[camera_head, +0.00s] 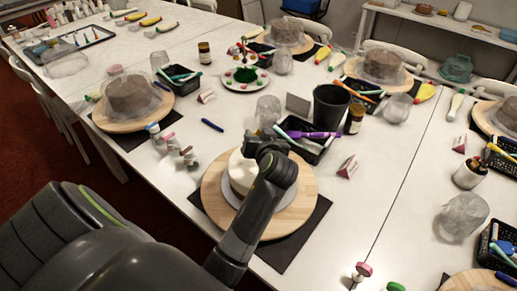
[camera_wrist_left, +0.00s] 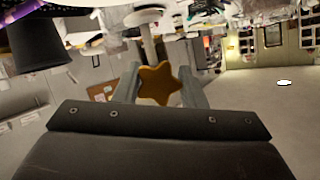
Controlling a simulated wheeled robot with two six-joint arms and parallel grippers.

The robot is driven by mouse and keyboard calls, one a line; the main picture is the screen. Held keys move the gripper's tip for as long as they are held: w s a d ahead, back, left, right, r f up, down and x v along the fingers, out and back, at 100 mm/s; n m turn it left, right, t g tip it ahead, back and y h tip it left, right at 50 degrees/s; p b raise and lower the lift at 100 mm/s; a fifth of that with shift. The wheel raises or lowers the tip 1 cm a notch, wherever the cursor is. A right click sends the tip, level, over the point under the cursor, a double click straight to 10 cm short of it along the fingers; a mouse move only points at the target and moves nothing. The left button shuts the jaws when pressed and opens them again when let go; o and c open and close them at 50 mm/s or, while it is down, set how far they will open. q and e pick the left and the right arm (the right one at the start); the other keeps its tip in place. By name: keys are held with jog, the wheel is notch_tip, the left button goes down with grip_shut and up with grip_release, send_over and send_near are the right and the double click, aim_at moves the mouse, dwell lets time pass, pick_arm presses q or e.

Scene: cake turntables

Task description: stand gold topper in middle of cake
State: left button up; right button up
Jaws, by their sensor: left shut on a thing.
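The gold star-shaped topper (camera_wrist_left: 158,84) sits between the two grey fingers of my left gripper (camera_wrist_left: 159,88) in the left wrist view, and the fingers are shut on it. In the head view my left gripper (camera_head: 262,142) is over the far right side of the white cake (camera_head: 238,166). The topper is hidden there behind my wrist and gripper. The cake stands on a round wooden turntable (camera_head: 213,197), partly covered by my left arm. I cannot tell the height of the topper above the cake. My right gripper is not in view.
A black tray with pens (camera_head: 305,146), a black cup (camera_head: 329,106) and a brown bottle (camera_head: 354,118) stand just behind the turntable. Small bottles (camera_head: 188,156) stand to its left. A dark mat (camera_head: 305,236) lies under the turntable. Other covered cakes (camera_head: 128,93) stand farther off.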

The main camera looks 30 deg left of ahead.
pick_arm(q)
jog(key=shift+f, duration=2.2)
jog(key=o, duration=0.5)
jog(key=shift+f, duration=0.15)
jog(key=o, duration=0.4)
jog(key=shift+o, duration=0.2)
